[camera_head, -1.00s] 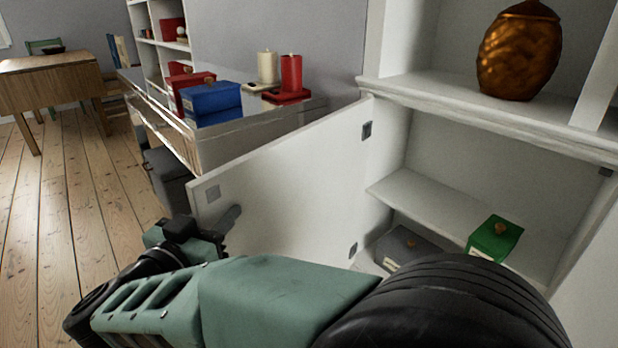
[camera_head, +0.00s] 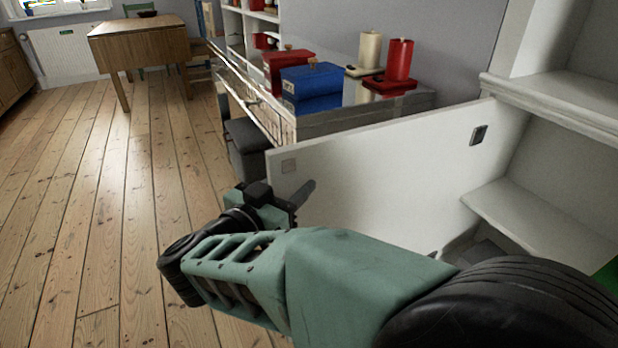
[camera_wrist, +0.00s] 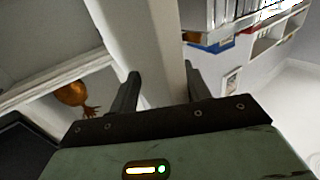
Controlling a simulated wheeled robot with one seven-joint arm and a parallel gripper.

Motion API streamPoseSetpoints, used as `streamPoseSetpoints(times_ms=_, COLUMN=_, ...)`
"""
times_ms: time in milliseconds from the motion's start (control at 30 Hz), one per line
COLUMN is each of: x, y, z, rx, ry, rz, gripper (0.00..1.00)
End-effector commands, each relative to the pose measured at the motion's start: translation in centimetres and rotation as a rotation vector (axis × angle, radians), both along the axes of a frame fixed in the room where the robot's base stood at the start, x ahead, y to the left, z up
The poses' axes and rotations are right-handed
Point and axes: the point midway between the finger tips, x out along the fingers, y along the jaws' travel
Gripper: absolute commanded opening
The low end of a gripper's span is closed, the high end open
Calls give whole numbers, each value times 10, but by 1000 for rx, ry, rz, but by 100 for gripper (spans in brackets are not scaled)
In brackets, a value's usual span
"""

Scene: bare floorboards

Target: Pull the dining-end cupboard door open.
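The cupboard door (camera_head: 385,170) is a white panel that stands wide open, swung out from the white cupboard (camera_head: 545,215) at the right. My gripper (camera_head: 298,196) is at the door's free edge, with one dark finger in front of the inner face. In the wrist view, my gripper's two fingers (camera_wrist: 160,85) are apart, with the white door (camera_wrist: 150,50) between them. I cannot tell whether they touch it. The door's outer face and handle are hidden.
A sideboard (camera_head: 340,122) with a blue box (camera_head: 313,82), red box (camera_head: 287,66) and candles (camera_head: 400,60) stands behind the door. A dark grey box (camera_head: 248,145) is beside it. A wooden table (camera_head: 140,35) is farther back. The floor (camera_head: 90,200) at left is clear.

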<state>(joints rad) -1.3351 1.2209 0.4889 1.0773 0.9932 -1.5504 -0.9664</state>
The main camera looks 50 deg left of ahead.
Motion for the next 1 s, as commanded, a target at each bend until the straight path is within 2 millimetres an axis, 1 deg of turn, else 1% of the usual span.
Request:
streamPoseSetpoints(times_ms=33, x=10, y=-2, z=3, rx=2, ry=-10, rz=-12, gripper=45)
streamPoseSetpoints(times_ms=67, x=10, y=-2, z=3, rx=2, ry=-10, rz=-13, gripper=38)
streamPoseSetpoints(times_ms=433, x=9, y=-3, z=2, rx=2, ry=-8, rz=-15, gripper=38)
streamPoseSetpoints(times_ms=567, x=1, y=-4, z=3, rx=1, ry=-6, rz=-12, gripper=38)
streamPoseSetpoints(times_ms=667, x=-15, y=-8, z=3, rx=0, ry=-5, rz=-7, gripper=38)
streamPoseSetpoints(times_ms=1000, x=-93, y=-31, z=2, rx=-1, ry=-3, rz=-1, gripper=38)
